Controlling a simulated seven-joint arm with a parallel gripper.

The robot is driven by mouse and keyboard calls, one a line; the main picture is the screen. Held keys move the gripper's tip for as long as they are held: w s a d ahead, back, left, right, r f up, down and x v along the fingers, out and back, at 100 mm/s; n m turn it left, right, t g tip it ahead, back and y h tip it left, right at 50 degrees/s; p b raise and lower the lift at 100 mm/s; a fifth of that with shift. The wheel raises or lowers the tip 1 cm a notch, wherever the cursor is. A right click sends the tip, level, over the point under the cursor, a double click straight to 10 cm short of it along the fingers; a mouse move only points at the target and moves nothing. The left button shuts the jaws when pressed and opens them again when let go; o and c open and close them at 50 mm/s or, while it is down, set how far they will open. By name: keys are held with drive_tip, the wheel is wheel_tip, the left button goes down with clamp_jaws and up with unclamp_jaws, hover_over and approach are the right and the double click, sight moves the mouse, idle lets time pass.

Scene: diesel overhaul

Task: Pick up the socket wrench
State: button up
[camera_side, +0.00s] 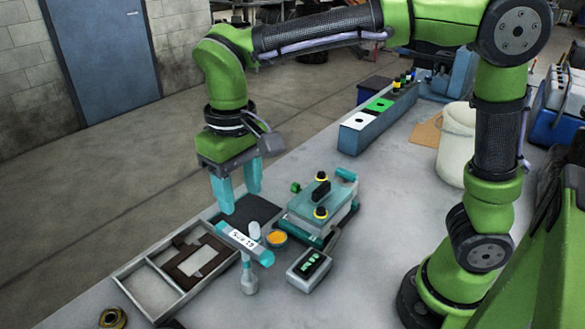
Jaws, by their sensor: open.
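What looks like the socket wrench (237,238) is a T-shaped tool with a teal handle and a white label reading "Size 19". Its pale shaft (248,272) points down from the handle, with a wider end at the bottom. It seems to stand upright at the right end of the grey tray. My gripper (239,200) has two teal fingers pointing down, apart, with nothing between them. It hangs above and behind the wrench, over a dark mat (262,215), and appears not to touch it.
A grey divided tray (153,290) holds a brown frame-shaped part (187,265). Right of the wrench are a small orange-filled cup (277,238), a teal device with yellow-ringed knobs (318,205) and a button box (310,267). A white bucket (455,145) stands farther back.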

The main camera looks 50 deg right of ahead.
sight(243, 239)
wheel_tip(243, 239, down, 8)
drive_tip(key=shift+f, duration=0.25)
drive_tip(key=shift+w+f, duration=0.15)
drive_tip(key=shift+f, duration=1.2)
drive_tip(key=shift+w+f, duration=0.15)
drive_tip(key=shift+f, duration=1.15)
drive_tip(key=shift+r, duration=0.1)
clamp_jaws()
